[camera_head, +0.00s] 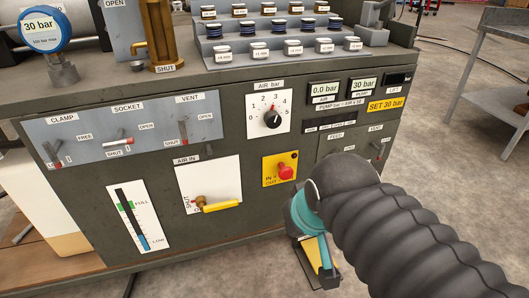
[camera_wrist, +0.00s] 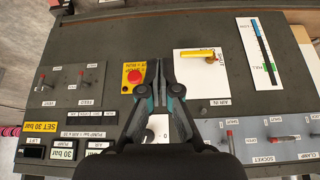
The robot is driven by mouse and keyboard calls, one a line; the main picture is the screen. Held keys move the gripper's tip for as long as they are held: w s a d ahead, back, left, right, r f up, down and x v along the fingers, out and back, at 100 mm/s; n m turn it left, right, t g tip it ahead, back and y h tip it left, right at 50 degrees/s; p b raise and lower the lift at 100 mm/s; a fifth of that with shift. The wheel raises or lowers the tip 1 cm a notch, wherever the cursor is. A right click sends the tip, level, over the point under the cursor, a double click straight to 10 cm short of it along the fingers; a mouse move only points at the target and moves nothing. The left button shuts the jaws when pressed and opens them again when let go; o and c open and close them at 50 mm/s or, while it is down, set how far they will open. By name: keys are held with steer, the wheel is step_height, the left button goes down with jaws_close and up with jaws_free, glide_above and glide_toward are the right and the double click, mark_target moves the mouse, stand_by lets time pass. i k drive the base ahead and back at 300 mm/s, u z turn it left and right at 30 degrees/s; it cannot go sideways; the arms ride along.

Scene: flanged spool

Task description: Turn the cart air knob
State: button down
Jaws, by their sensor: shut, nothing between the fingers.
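The AIR bar knob (camera_head: 271,119) is a round black dial on a white plate (camera_head: 257,103) numbered from 0 to 5, on the front of the dark cart. I cannot clearly read its pointer. The AIR display (camera_head: 325,90) above right of it reads 0.0 bar. In the wrist view, turned upside down, the white knob plate (camera_wrist: 160,122) shows behind my gripper, which hides most of the knob. My gripper (camera_wrist: 158,64) is shut and empty, its fingertips in front of the panel between the red button and the AIR IN plate.
A red button (camera_head: 285,172) on a yellow plate sits below the knob. A yellow valve handle (camera_head: 221,206) is on the AIR IN plate. CLAMP, SOCKET and VENT levers (camera_head: 183,132) stick out at left.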

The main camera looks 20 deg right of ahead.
mark_target(272, 118)
steer(key=z, duration=1.3)
steer(key=k, duration=0.9)
steer(key=u, duration=1.85)
